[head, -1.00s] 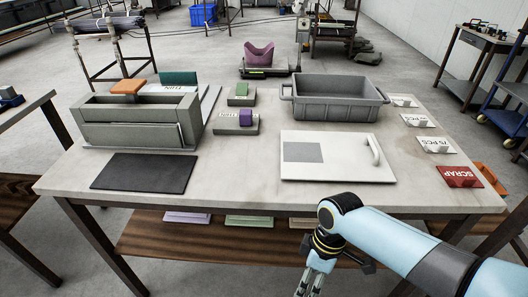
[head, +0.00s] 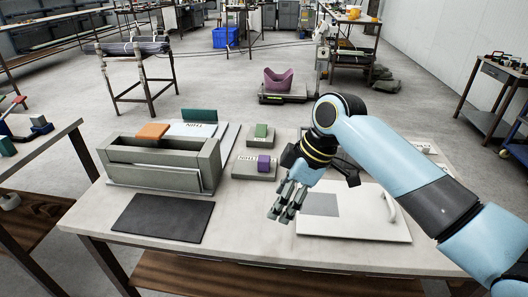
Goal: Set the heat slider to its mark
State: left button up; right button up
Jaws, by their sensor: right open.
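Two small grey bases stand mid-table in the head view. One carries a purple block (head: 264,163) beside a printed label, the other a green block (head: 261,131). I cannot tell which is the heat slider, and I see no clear mark. My right gripper (head: 281,216) is open and empty, fingers pointing down, in front of the purple block and left of the white board. My left gripper is out of view.
A black mat (head: 162,217) lies at the front left of the table. A white board (head: 350,225) with a grey patch and a handle lies at the right. My right arm hides the grey bin and most of the label cards. Bare tabletop shows between mat and board.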

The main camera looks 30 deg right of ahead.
aim_at(263, 161)
jog(key=i+l, duration=0.65)
jog(key=i, duration=0.1)
